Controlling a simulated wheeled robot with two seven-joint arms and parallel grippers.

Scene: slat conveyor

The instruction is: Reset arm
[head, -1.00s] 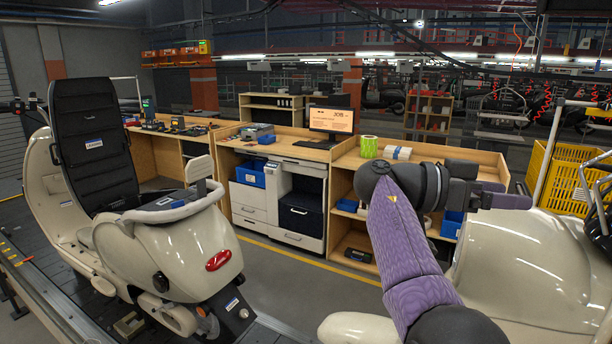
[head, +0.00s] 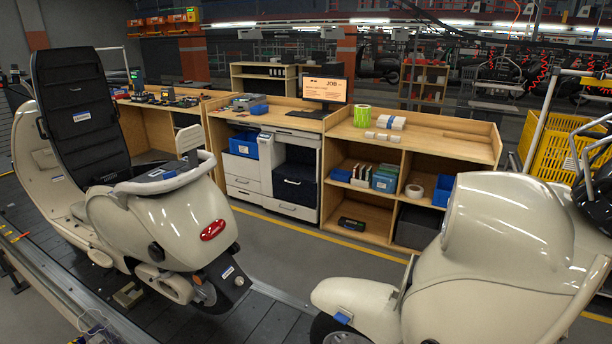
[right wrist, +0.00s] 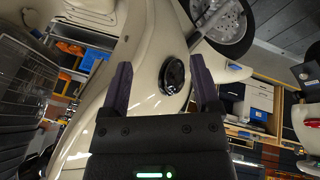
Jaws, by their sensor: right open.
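My right gripper (right wrist: 160,92) shows in the right wrist view with its two dark fingers spread apart and nothing between them. Beyond the fingers is a cream scooter body with a round black cap (right wrist: 172,76) and a wheel (right wrist: 228,25). How far the fingers are from the body I cannot tell. Neither gripper shows in the head view. In the head view a cream scooter (head: 170,225) with its black seat (head: 80,105) raised stands at the left, and another cream scooter (head: 500,240) stands at the right.
A wooden workbench (head: 440,137) with a monitor (head: 322,90), a green roll (head: 362,116) and blue bins stands behind the scooters. A yellow basket (head: 560,150) is at the far right. The grey floor (head: 290,250) between the scooters is clear.

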